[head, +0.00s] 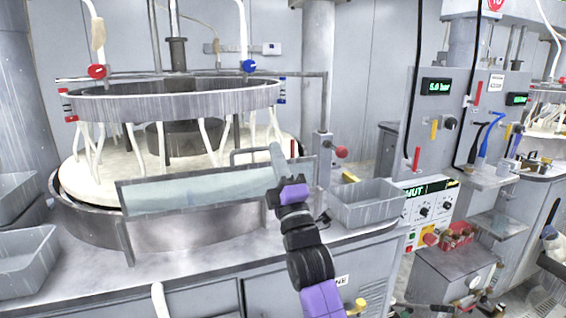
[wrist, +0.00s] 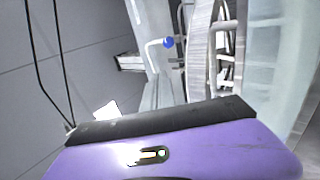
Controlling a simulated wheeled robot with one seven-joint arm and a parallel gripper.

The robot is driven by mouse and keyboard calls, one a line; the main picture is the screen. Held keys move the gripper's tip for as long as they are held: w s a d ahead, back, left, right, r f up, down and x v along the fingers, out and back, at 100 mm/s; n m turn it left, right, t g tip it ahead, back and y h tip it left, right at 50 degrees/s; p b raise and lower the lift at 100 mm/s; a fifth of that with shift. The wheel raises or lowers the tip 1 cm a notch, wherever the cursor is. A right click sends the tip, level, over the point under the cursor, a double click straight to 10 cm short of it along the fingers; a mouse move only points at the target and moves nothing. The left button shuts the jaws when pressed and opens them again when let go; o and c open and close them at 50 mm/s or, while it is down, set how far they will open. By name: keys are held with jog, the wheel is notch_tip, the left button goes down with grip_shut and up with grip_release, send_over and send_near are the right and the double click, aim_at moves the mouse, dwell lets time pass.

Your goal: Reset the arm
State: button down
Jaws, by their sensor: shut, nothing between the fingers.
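My arm reaches up from the bottom of the head view, with purple and black links. My gripper (head: 276,152) is at its top end, slim and grey, pointing up and slightly left. It is shut and empty. In the head view it overlaps the right end of the clear guard panel (head: 190,190) in front of the round polishing machine. I cannot tell whether it touches the panel. In the wrist view, my purple and black wrist housing fills the lower part.
A grey bin (head: 367,203) stands right of my arm, another bin (head: 28,262) at far left. A control panel (head: 428,212) stands at right. The front counter is mostly clear.

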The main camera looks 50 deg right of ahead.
jog(key=shift+s+a+r+b, duration=0.2)
jog(key=shift+s+a, duration=0.35)
jog(key=shift+s, duration=0.3)
jog(key=shift+s+a+r+b, duration=0.2)
jog(key=shift+s+a, duration=0.35)
jog(key=shift+s, duration=0.3)
jog(key=s+a+f+m+y, duration=0.4)
jog(key=s+a+f+y, duration=0.1)
jog(key=a+f, duration=0.45)
jog(key=s+a+f+m+y, duration=0.55)
jog(key=a+f, duration=0.25)
jog(key=f, duration=0.2)
jog(key=s+a+f+m+g+y, duration=0.1)
jog(key=s+a+f, duration=0.4)
jog(key=s, duration=0.5)
jog(key=s+a+f+g+y, duration=0.3)
jog(key=s+a+f+g, duration=0.2)
jog(key=s+f, duration=0.3)
jog(key=s, duration=0.2)
jog(key=shift+s+a+m+g, duration=0.3)
jog(key=shift+s+a+m, duration=0.05)
jog(key=shift+s+a, duration=0.05)
